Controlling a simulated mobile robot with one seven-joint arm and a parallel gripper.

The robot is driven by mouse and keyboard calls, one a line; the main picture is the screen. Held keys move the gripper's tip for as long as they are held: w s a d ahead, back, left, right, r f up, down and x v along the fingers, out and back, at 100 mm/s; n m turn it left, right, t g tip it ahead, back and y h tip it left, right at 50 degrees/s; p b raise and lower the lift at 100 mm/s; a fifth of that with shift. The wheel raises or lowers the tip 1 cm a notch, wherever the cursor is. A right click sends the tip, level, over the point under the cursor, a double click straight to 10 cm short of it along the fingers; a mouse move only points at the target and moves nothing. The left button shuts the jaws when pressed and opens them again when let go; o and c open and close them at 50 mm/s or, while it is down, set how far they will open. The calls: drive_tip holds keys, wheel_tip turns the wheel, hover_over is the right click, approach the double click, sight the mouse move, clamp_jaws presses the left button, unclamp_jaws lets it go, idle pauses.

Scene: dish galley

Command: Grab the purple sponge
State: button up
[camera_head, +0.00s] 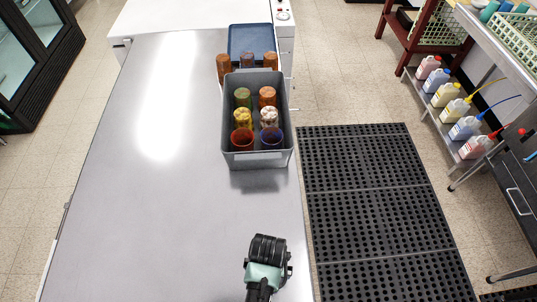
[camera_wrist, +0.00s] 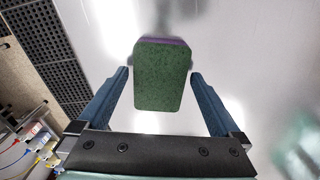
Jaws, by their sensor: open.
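The purple sponge (camera_wrist: 163,76) shows in the wrist view with a green scouring face toward the camera and a thin purple strip along its far edge. It is on or just above the grey metal counter (camera_head: 150,200); I cannot tell which. My gripper (camera_wrist: 160,82) is open, with one blue finger on each side of the sponge and a visible gap on both sides. In the head view my gripper's wrist (camera_head: 266,262) is over the near right part of the counter and hides the sponge.
A grey bin (camera_head: 257,158) of colored cups stands farther along the counter, with brown cups and a blue tray (camera_head: 250,36) behind it. A black floor mat (camera_head: 375,200) lies to the right. Bottles (camera_head: 455,108) line a shelf at right. The counter's left side is clear.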

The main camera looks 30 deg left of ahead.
drive_tip(key=shift+f, duration=0.2)
drive_tip(key=c, duration=1.2)
drive_tip(key=shift+o, duration=0.2)
drive_tip(key=shift+r, duration=0.2)
